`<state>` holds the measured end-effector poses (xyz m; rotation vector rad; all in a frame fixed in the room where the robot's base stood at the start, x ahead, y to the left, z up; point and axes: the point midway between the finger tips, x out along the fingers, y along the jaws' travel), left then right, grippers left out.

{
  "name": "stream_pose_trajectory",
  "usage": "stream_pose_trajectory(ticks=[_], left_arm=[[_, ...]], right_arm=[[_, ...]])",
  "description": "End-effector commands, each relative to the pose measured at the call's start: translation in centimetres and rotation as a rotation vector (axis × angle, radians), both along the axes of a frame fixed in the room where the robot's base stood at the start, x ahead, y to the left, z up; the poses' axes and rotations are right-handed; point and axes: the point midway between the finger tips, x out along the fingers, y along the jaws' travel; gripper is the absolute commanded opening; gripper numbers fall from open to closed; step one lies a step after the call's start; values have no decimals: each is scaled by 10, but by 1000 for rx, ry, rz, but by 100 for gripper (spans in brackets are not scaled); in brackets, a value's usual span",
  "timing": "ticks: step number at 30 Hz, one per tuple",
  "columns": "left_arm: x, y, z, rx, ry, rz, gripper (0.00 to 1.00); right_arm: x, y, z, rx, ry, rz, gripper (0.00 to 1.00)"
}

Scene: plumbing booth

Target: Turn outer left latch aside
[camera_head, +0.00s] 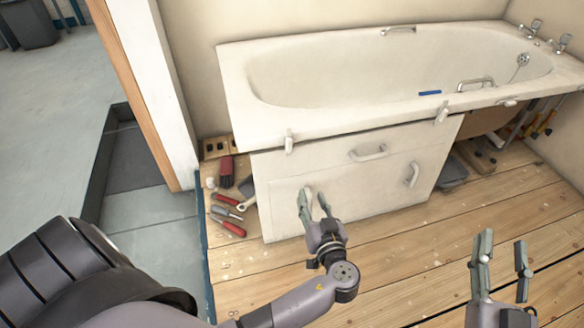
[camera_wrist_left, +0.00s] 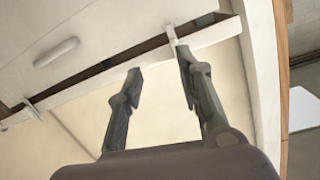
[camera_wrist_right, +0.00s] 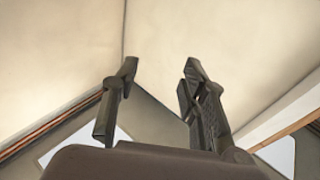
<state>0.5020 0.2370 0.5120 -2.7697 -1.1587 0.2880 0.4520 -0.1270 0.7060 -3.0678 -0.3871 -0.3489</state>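The outer left latch (camera_head: 289,141) is a small pale tab at the tub rim, over the left top corner of the white front panel (camera_head: 325,172). It hangs roughly upright. My left gripper (camera_head: 315,198) is open and empty, in front of the panel and below the latch in the head view. In the left wrist view, which looks upside down, the latch (camera_wrist_left: 170,35) appears just beyond one fingertip of the left gripper (camera_wrist_left: 158,66); contact is unclear. My right gripper (camera_head: 504,243) is open and empty over the floor at right.
Another latch (camera_head: 441,114) sits further right on the rim of the bathtub (camera_head: 330,118). The panel has a top handle (camera_head: 368,152) and a right handle (camera_head: 412,174). Red-handled tools (camera_head: 228,227) lie left of the panel. The wooden floor (camera_head: 420,255) in front is clear.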

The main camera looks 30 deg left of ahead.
Motion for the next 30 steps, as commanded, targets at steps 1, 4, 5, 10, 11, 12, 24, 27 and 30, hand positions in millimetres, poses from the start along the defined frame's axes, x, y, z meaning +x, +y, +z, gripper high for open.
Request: stream_pose_trajectory(ticks=[1, 4, 5, 10, 11, 12, 24, 27, 30], left_arm=[[0, 1, 5, -3, -70, 24, 33], [-3, 2, 25, -8, -165, 56, 33], [-3, 3, 29, -8, -181, 62, 33], [5, 14, 37, -8, -208, 72, 33], [8, 18, 37, -8, -208, 72, 33], [13, 23, 37, -7, -207, 72, 33], [69, 90, 35, -6, -203, 71, 33], [83, 105, 35, -6, -203, 70, 33], [93, 118, 35, -7, -201, 71, 33]], right_arm=[[-7, -1, 8, 12, -45, 1, 40], [-17, -3, 30, 28, -103, 2, 40], [-19, -4, 35, 31, -114, 3, 40], [-23, -4, 47, 40, -150, 4, 40], [-23, -4, 48, 43, -156, 5, 40], [-24, -4, 50, 46, -168, 6, 40], [-41, -4, 79, 99, -352, 16, 40], [-47, -4, 87, 115, -408, 18, 40], [-53, -5, 94, 129, -458, 21, 40]])
